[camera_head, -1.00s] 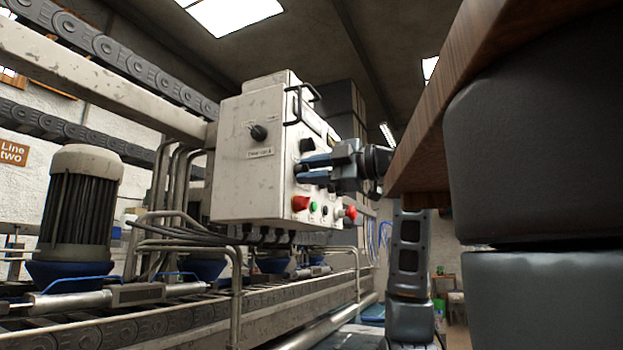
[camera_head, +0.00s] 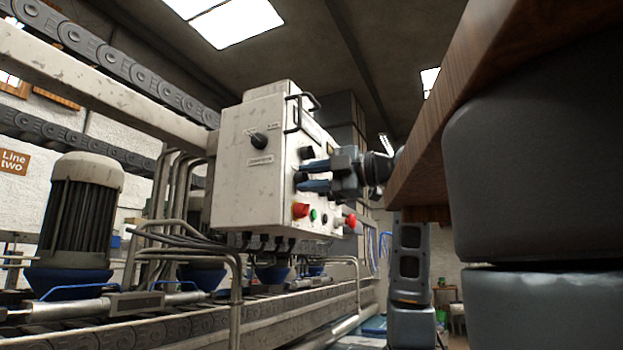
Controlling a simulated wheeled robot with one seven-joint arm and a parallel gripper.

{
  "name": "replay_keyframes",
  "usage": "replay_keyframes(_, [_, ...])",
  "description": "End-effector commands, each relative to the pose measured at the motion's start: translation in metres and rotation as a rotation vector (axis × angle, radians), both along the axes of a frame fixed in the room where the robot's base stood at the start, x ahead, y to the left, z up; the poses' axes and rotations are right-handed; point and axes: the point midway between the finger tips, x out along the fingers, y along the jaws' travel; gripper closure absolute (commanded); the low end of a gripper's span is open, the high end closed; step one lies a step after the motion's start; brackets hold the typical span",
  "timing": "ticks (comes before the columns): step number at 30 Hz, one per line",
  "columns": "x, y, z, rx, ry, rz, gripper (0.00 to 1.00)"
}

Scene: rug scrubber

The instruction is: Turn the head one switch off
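A white control box (camera_head: 240,190) hangs on the machine frame in the middle of the view. Its left face carries a black rotary switch (camera_head: 258,140) with a small label below it, too small to read. Its right face carries another black knob (camera_head: 306,153), a red button (camera_head: 300,210), a green button (camera_head: 313,215) and a red mushroom button (camera_head: 350,220). My gripper (camera_head: 300,176) is at the right face, its two blue fingers spread apart and pointing left. A dark knob shows by the lower fingertip, partly hidden; I cannot tell whether they touch.
A black handle (camera_head: 298,112) stands out from the box's upper edge. Cables and bent pipes (camera_head: 238,275) run below. A motor (camera_head: 82,210) stands at the left. A wooden edge (camera_head: 420,150) is close above my arm.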

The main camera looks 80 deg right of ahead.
Motion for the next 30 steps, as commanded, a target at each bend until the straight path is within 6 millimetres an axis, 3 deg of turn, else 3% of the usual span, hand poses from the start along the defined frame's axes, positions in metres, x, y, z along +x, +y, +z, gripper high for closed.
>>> replay_keyframes(7, [0.000,0.000,0.000,0.002,-0.001,-0.001,0.45])
replay_keyframes(16, [-0.004,0.000,0.000,0.002,-0.002,-0.002,0.45])
replay_keyframes(30, [-0.067,0.021,-0.001,0.001,-0.001,-0.002,0.45])
